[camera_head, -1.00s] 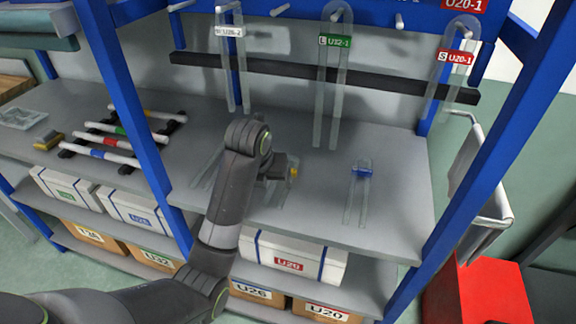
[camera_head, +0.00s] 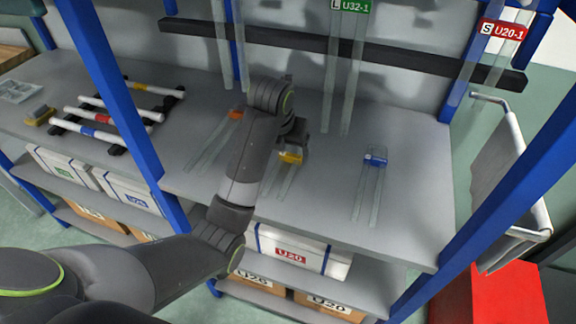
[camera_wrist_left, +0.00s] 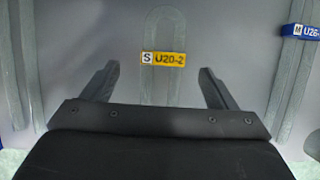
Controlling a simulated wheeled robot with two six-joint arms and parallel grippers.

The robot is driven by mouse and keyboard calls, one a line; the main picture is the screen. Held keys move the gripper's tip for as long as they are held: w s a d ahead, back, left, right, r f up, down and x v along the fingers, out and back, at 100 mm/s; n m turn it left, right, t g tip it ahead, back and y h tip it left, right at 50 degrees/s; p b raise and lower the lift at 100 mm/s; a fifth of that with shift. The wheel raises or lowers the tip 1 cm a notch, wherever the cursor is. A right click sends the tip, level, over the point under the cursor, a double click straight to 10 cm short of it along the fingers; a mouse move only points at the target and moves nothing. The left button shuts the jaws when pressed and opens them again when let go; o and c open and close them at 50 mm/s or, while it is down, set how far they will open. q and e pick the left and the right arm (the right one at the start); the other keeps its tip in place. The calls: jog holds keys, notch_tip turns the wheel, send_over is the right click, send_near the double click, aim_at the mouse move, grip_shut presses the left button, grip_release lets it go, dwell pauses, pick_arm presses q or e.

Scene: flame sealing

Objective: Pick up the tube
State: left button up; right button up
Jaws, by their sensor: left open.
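A clear U-shaped tube with a yellow label (camera_head: 290,158) lies on the grey shelf in the head view. In the left wrist view the yellow label reads S U20-2 (camera_wrist_left: 162,58), and the tube's bend points away from me. My left gripper (camera_wrist_left: 160,82) is open, with one finger on each side of this tube and nothing between them in its grasp. In the head view my left gripper (camera_head: 296,150) is over the tube, partly hidden by its own arm. Whether the fingers touch the shelf cannot be told. My right gripper is not in view.
Tubes with green (camera_head: 350,6) and red (camera_head: 503,30) labels hang behind. Blue posts (camera_head: 108,90) frame the shelf.

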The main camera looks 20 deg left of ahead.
aim_at(290, 155)
pick_arm(q)
jog(key=b+x, duration=0.2)
jog(key=b, duration=0.1)
jog(key=shift+d+f, duration=0.25)
jog(key=shift+f, duration=0.15)
jog(key=shift+p+x, duration=0.3)
jog(key=shift+x, duration=0.6)
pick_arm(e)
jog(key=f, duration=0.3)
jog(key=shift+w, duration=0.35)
pick_arm(q)
jog(key=c, duration=1.1)
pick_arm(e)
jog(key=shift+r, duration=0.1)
